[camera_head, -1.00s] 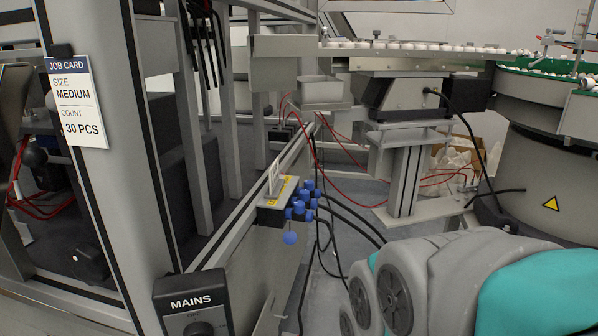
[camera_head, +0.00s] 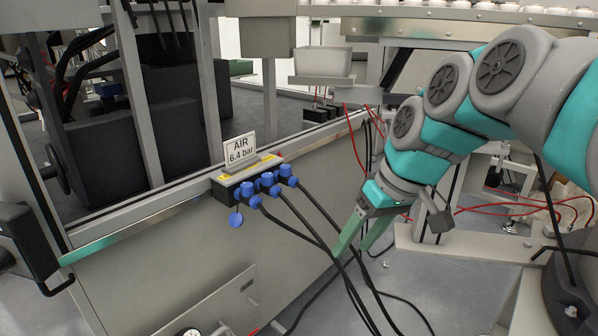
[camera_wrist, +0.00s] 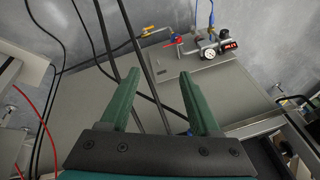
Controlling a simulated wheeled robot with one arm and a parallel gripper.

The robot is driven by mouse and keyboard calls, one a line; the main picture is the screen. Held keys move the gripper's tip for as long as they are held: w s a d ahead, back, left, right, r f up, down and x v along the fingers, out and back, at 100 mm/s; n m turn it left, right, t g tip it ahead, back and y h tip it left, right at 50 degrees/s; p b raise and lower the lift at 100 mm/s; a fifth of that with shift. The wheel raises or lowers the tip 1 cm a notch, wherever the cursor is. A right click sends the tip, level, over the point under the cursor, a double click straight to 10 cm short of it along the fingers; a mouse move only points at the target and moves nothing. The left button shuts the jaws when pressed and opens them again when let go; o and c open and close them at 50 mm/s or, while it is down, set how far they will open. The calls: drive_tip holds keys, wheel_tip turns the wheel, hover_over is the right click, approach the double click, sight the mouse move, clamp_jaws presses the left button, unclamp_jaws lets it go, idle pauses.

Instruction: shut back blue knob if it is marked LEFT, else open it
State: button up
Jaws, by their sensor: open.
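Several blue knobs (camera_head: 267,181) sit on a small grey valve block with a yellow label strip on the low machine rail, left of centre in the head view. The rearmost knob (camera_head: 287,171) is at the block's right end. A round blue piece (camera_head: 236,219) hangs at the front left. No LEFT marking is readable on them. My gripper (camera_head: 352,250) points down, to the right of and below the block, apart from the knobs. Its green fingers are spread and empty, also in the wrist view (camera_wrist: 161,74). A small blue part shows low between the fingers in the wrist view.
Black hoses run from the block past my gripper. The wrist view shows a red valve handle (camera_wrist: 176,39) and a gauge (camera_wrist: 210,53) on a panel.

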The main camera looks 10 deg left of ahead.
sight(287, 166)
drive_tip(key=w+a+r+n+t+y+b, duration=0.1)
drive_tip(key=w+a+r+n+y+b, duration=0.15)
drive_tip(key=w+a+r, duration=0.4)
drive_tip(key=w+a+r+n+t+y+b, duration=0.1)
drive_tip(key=w+a+r+n+y+b, duration=0.2)
drive_tip(key=w, duration=0.7)
drive_tip(key=shift+n+h, duration=0.45)
drive_tip(key=shift+n, duration=0.1)
drive_tip(key=shift+p+x, duration=0.5)
drive_tip(key=shift+x, duration=3.6)
drive_tip(key=shift+w+a+r, duration=0.1)
drive_tip(key=shift+r, duration=0.05)
drive_tip(key=shift+c, duration=0.3)
clamp_jaws()
